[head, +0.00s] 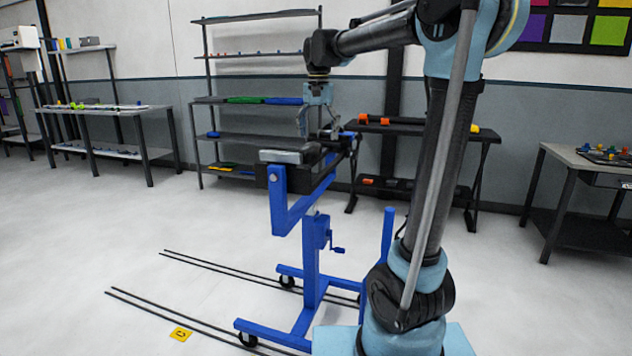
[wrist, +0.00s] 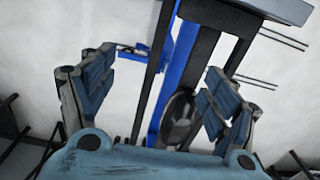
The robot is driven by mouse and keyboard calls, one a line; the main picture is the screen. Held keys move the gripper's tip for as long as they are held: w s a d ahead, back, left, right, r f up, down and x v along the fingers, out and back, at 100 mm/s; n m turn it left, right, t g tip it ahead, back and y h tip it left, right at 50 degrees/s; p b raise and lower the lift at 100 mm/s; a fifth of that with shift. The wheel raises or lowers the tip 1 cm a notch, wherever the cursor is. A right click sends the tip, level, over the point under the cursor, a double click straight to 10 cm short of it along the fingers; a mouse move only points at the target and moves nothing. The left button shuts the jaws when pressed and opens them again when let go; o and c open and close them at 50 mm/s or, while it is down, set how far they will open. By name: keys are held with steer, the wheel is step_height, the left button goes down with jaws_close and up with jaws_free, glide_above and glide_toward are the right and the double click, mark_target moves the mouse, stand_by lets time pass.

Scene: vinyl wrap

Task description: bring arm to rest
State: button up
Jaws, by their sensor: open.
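My gripper (head: 317,118) hangs pointing down at the end of my arm, just above the blue wheeled stand (head: 311,262) in the head view. In the wrist view my gripper (wrist: 150,95) has its two fingers wide apart with nothing held between them. The blue post of the stand (wrist: 165,85) shows beyond the fingers. A grey part (head: 290,156) lies on top of the stand, below and left of the fingers. Whether the fingers touch anything on the stand I cannot tell.
A shelf rack (head: 262,140) stands behind the stand. A dark table (head: 425,129) with orange items stands behind my arm. Workbenches stand at the left (head: 100,108) and right (head: 570,155). Dark floor tracks (head: 200,322) run under the stand.

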steer(key=s+d+f+n, duration=0.1)
steer(key=s+d+f, duration=0.5)
steer(key=s+f, duration=0.3)
steer(key=s+d+f+n+t, duration=0.1)
steer(key=s+d+f, duration=0.5)
steer(key=s+f, duration=0.4)
steer(key=s+d+f+n+t, duration=0.1)
steer(key=s+d+f+n, duration=0.1)
steer(key=s+d+f, duration=0.4)
steer(key=s+f, duration=0.3)
steer(key=s, duration=0.1)
steer(key=shift+s+f, duration=0.15)
steer(key=shift+w+d+f, duration=0.1)
steer(key=shift+w+f, duration=0.1)
steer(key=shift+w, duration=0.25)
